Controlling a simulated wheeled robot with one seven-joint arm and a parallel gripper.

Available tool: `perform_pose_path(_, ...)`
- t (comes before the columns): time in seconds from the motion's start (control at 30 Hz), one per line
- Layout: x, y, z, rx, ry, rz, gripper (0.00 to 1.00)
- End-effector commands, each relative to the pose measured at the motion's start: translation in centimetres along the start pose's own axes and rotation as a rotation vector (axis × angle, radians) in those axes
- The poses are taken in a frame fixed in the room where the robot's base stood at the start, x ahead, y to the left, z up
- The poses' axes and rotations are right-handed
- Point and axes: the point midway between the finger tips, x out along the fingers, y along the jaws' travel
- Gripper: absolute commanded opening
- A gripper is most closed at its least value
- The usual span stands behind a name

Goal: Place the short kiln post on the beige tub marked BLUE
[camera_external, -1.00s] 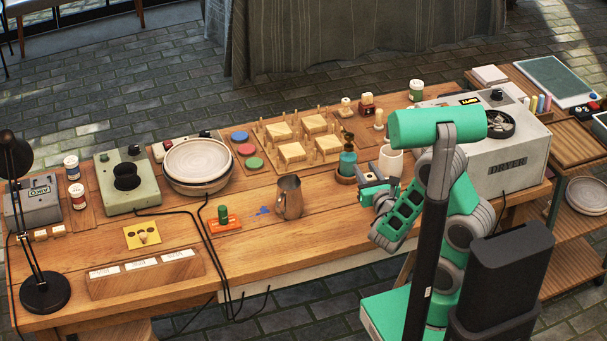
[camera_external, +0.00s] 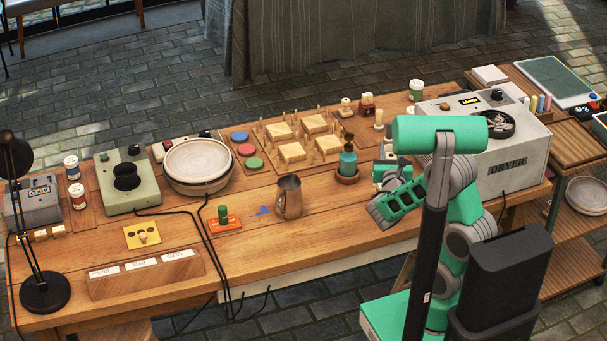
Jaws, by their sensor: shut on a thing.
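My gripper (camera_external: 382,176) is over the right part of the table, beside the teal bottle. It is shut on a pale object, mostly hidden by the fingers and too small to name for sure. A white cylindrical vessel stood in this same spot in the earlier view; now the gripper covers that place. Small pale post-like pieces stand at the back, one (camera_external: 346,106) left of a dark red block and one (camera_external: 379,119) right of it. I cannot tell which piece is the short kiln post. No BLUE mark is readable, so I cannot single out the beige tub.
The teal bottle (camera_external: 348,163) stands in a brown saucer close left of my gripper. A metal pitcher (camera_external: 289,197) stands farther left. The dryer (camera_external: 500,150) is on the right. A pegged wooden board (camera_external: 292,152) lies behind. The front table strip (camera_external: 345,225) is clear.

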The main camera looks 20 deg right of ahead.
Motion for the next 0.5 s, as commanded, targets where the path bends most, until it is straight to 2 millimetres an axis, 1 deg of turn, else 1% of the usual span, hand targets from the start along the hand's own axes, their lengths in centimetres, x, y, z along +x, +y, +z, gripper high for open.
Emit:
perform_pose_path(0.03, 0.0, 0.0, -1.6, -0.003, 0.003, 0.001, 0.00)
perform_pose_path(0.27, 0.0, 0.1, -5.5, -0.002, 0.001, 0.002, 0.00)
perform_pose_path(0.3, 0.0, 0.1, -5.7, -0.002, 0.001, 0.002, 0.00)
perform_pose_path(0.5, 0.0, 0.1, -5.4, 0.000, 0.000, 0.002, 0.00)
